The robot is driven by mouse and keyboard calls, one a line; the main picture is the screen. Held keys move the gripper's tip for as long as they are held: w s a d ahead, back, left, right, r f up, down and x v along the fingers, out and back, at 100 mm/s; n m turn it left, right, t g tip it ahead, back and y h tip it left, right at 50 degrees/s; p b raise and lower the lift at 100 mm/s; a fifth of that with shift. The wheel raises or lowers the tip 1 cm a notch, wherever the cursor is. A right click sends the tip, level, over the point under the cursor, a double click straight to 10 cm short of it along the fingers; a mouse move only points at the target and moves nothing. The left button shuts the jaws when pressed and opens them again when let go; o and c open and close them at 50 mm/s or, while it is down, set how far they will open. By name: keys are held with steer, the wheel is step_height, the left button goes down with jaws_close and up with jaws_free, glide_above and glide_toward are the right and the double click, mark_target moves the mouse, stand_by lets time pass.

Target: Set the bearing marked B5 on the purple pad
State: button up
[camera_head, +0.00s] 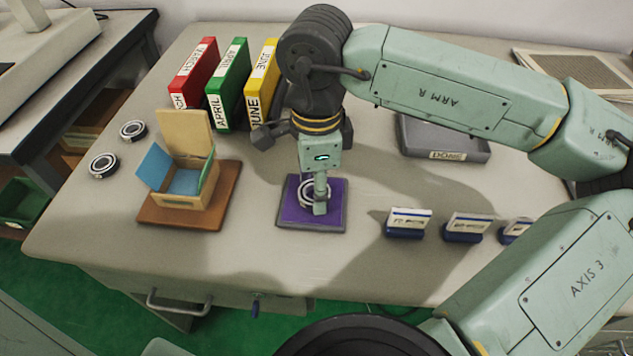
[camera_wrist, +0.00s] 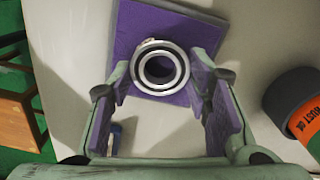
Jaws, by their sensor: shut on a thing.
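A bearing ring, pale metal around a dark bore (camera_head: 304,189), is at the purple pad (camera_head: 293,212), partly hidden by my gripper in the head view. In the wrist view the ring (camera_wrist: 160,68) appears over the purple pad (camera_wrist: 140,30), toward its near edge. My gripper (camera_head: 319,208) points down over the pad; its fingers (camera_wrist: 161,68) are on both sides of the ring and shut on it. I cannot read a mark on the ring, nor tell whether it touches the pad.
Two other bearings (camera_head: 133,130) (camera_head: 103,165) lie at the left. A wooden box (camera_head: 185,198) stands on a brown board left of the pad. Several binders (camera_head: 227,88) stand behind, a grey DONE tray (camera_head: 470,150) at the back right, and small card stands (camera_head: 406,228) to the right.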

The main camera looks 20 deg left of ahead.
steer(key=shift+f, duration=0.2)
steer(key=o, duration=1.4)
steer(key=shift+c, duration=0.2)
steer(key=shift+r, duration=0.15)
step_height(320, 180, up, 12)
steer(key=shift+s, duration=0.1)
